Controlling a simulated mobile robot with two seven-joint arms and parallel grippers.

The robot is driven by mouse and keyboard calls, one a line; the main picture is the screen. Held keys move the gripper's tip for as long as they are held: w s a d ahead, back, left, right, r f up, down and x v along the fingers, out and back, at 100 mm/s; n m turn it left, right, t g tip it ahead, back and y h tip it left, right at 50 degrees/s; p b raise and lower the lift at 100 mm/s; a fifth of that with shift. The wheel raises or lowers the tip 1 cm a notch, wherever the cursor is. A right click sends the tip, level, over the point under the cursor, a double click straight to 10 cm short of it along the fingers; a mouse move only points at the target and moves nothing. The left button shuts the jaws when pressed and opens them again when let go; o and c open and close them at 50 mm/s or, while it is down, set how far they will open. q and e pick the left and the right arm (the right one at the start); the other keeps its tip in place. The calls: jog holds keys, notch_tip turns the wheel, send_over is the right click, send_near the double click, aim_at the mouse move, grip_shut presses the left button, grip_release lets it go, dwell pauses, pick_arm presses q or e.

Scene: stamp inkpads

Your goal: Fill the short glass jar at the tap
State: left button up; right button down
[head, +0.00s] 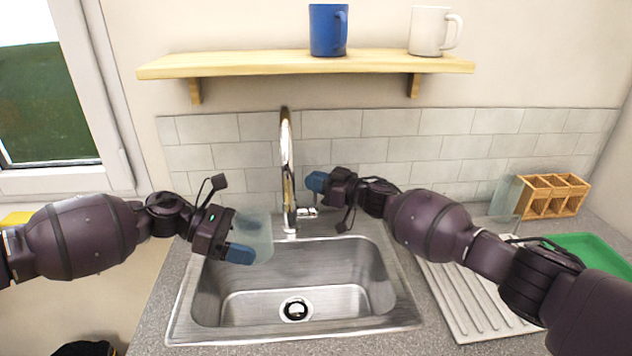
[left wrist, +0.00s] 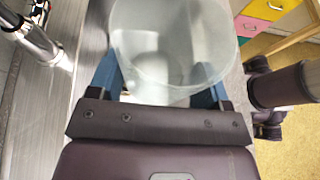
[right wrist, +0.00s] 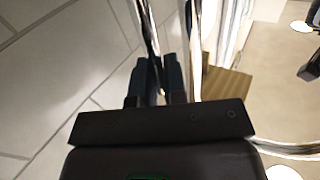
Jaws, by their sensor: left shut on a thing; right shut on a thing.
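The short glass jar (head: 256,232) is clear, open at the top and upright over the left part of the sink. My left gripper (head: 240,252) is shut on it, with its blue fingers on either side of the jar (left wrist: 165,45) in the left wrist view. I see no water in it. The chrome tap (head: 288,165) stands behind the sink, to the right of the jar, and I see no stream from it. My right gripper (head: 316,182) is just right of the tap. Its fingers (right wrist: 158,75) are shut on a thin chrome rod, apparently the tap lever (right wrist: 146,28).
The steel sink (head: 345,262) is empty. A ribbed drainboard (head: 462,305), a taller glass (head: 505,196), a wooden divided rack (head: 550,196) and a green tray (head: 590,246) are on the right. A shelf (head: 260,65) holds a blue mug (head: 328,32) and a white mug (head: 428,32).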

jog(key=shift+s, duration=0.1)
jog(key=shift+s+f+n+t+y, duration=0.2)
jog(key=shift+s+n+y, duration=0.45)
jog(key=shift+s+n, duration=0.4)
jog(key=shift+s+f+n+t+y, duration=0.15)
jog(key=shift+s+n+y, duration=0.55)
jog(key=shift+n, duration=0.55)
jog(key=c, duration=1.2)
grip_release()
jog(key=shift+d, duration=0.1)
jog(key=v, duration=0.7)
jog(key=shift+s+d, duration=0.15)
